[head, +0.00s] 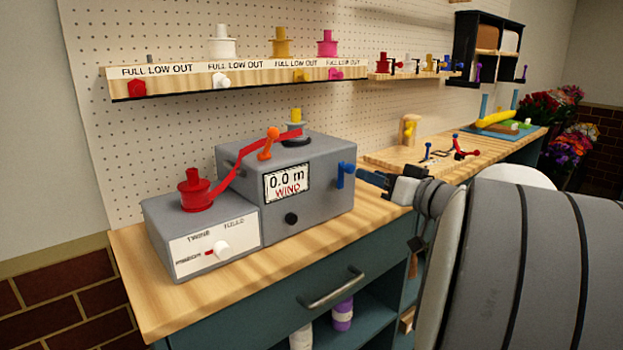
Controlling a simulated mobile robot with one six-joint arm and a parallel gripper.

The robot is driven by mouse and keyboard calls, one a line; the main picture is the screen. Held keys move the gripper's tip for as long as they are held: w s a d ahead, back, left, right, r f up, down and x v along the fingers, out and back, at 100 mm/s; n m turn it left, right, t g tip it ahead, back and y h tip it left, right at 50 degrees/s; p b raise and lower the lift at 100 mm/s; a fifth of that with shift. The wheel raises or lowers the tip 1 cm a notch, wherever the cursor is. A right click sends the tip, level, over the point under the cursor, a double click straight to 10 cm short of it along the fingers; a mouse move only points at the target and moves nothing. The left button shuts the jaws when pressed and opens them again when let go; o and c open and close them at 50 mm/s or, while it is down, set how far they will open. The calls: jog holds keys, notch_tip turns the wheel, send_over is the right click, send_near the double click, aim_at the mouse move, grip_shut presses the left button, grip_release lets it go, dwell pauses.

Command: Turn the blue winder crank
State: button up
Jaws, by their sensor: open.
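The blue winder crank (346,172) sticks out of the right side of the grey winder box (325,212). My gripper (374,179) is open at the crank, just right of it. Whether its fingers are around the handle or touching it cannot be told. The winder's display (287,184) reads "0.0 m" and "WIND". A red ribbon (238,166) runs from the red spool (194,190) past an orange lever (268,144) to a small yellow-topped spindle (296,122) on top of the winder.
A shelf (230,80) with spools hangs on the pegboard above. Small coloured parts lie on the wooden bench (395,220) to the right, with flowers (550,110) beyond.

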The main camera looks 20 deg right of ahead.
aim_at(353, 170)
jog(key=x, duration=0.7)
jog(key=shift+w+a, duration=0.1)
jog(key=shift+c, duration=0.2)
jog(key=shift+f, duration=0.1)
grip_shut()
